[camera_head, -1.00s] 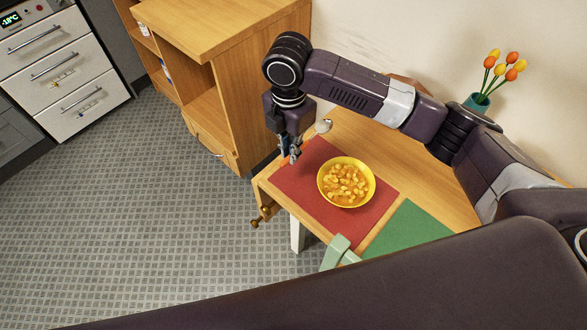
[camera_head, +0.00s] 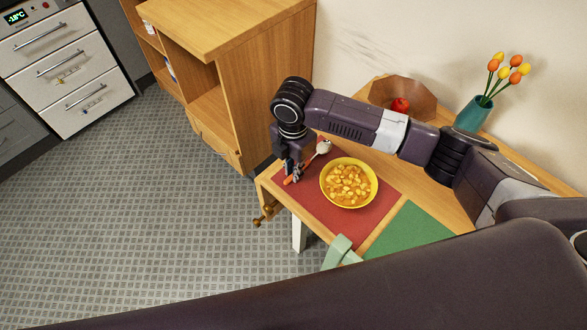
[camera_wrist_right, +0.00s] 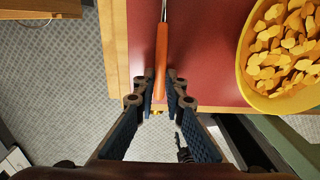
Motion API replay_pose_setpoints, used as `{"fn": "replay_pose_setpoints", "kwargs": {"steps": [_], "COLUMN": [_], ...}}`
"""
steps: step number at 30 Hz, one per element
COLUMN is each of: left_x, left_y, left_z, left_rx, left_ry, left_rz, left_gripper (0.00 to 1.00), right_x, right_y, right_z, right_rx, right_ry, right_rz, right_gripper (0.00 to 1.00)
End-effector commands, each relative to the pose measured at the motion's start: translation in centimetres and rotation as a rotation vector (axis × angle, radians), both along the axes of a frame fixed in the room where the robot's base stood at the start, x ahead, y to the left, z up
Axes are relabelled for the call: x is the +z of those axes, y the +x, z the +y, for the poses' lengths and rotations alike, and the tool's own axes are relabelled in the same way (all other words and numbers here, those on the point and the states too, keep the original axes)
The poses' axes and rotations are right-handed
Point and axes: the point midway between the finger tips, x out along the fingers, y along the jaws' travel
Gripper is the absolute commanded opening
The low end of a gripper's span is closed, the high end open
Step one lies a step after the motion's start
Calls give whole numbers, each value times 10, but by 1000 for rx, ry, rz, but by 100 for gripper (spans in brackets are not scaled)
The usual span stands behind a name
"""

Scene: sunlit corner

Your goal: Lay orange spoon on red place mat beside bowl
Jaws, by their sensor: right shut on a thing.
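The orange spoon (camera_head: 290,180) has an orange handle and a metal bowl end that points toward the back of the table. My right gripper (camera_head: 293,176) is shut on its handle, which also shows between the fingers in the right wrist view (camera_wrist_right: 161,60). The spoon is at the left part of the red place mat (camera_head: 340,222), left of the yellow bowl (camera_head: 349,204) of orange and yellow food. I cannot tell whether the spoon touches the mat. The mat (camera_wrist_right: 205,45) and bowl (camera_wrist_right: 245,75) also show in the right wrist view. My left gripper is out of view.
A green place mat (camera_head: 408,230) lies to the right of the red one. A brown bowl (camera_head: 425,98) with a red fruit (camera_head: 400,105) and a teal vase (camera_head: 472,115) of tulips stand at the back. A wooden shelf unit (camera_head: 240,90) stands left of the table.

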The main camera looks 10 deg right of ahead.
Motion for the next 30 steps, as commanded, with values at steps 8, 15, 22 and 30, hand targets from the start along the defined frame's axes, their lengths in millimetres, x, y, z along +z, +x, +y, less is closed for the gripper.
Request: {"fn": "replay_pose_setpoints", "kwargs": {"steps": [8, 15, 22, 30], "left_x": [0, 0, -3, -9], "left_y": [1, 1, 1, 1], "left_z": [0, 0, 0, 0], "left_rx": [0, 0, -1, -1], "left_ry": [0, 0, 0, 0], "left_rz": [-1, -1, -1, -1], "left_gripper": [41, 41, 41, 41], "right_x": [-2, 0, 29, 87], "right_y": [0, 0, 1, 1], "right_z": [0, 0, 0, 1], "right_rx": [0, 0, 2, 0], "right_ry": [-1, 0, 1, 0], "right_rz": [1, 0, -4, -4], "right_gripper": [28, 28, 28, 28]}}
